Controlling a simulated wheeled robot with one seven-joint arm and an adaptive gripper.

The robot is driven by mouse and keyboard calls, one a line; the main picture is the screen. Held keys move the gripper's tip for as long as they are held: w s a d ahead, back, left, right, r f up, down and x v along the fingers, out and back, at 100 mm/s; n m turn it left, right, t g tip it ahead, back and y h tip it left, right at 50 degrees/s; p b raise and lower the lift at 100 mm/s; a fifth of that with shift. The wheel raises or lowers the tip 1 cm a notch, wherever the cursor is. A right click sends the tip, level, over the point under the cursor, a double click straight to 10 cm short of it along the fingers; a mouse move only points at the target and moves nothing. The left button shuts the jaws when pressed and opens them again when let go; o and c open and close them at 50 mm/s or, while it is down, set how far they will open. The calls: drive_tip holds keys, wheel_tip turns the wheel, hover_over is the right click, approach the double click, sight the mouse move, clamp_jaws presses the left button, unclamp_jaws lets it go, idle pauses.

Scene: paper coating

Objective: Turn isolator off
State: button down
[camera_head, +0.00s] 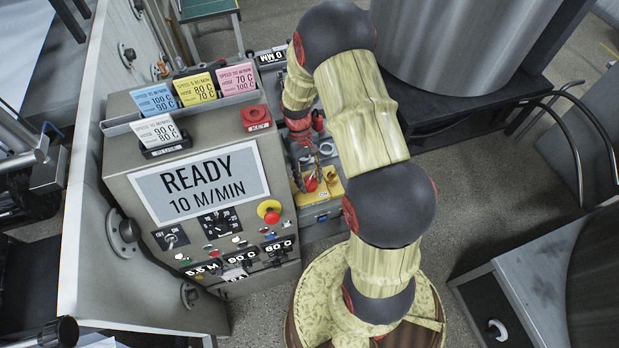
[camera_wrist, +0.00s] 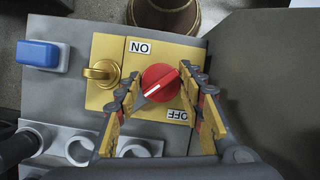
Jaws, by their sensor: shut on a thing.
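The isolator is a round red knob (camera_wrist: 160,82) with a white line, on a yellow plate (camera_wrist: 108,47). The line runs from lower left to upper right. In the wrist view, an upside-down ON label (camera_wrist: 140,47) is above and left of the knob, and an upside-down OFF label (camera_wrist: 178,115) is below and right. My gripper (camera_wrist: 162,86) has one finger on each side of the knob and is shut on it. The red knob (camera_head: 311,184) also shows small in the head view, below my wrist.
A brass-coloured latch (camera_wrist: 102,73) and a blue button (camera_wrist: 38,54) lie left of the knob. In the head view, a grey control cabinet (camera_head: 215,260) with a READY display (camera_head: 200,184) stands left of my arm. A large metal drum (camera_head: 455,40) stands behind right.

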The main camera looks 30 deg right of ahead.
drive_tip(key=shift+n, duration=0.6)
drive_tip(key=shift+h, duration=0.3)
drive_tip(key=c, duration=1.2)
unclamp_jaws()
drive_tip(key=shift+o, duration=0.3)
drive_tip(key=shift+r, duration=0.1)
drive_tip(key=v, duration=1.2)
drive_tip(key=shift+w, duration=0.1)
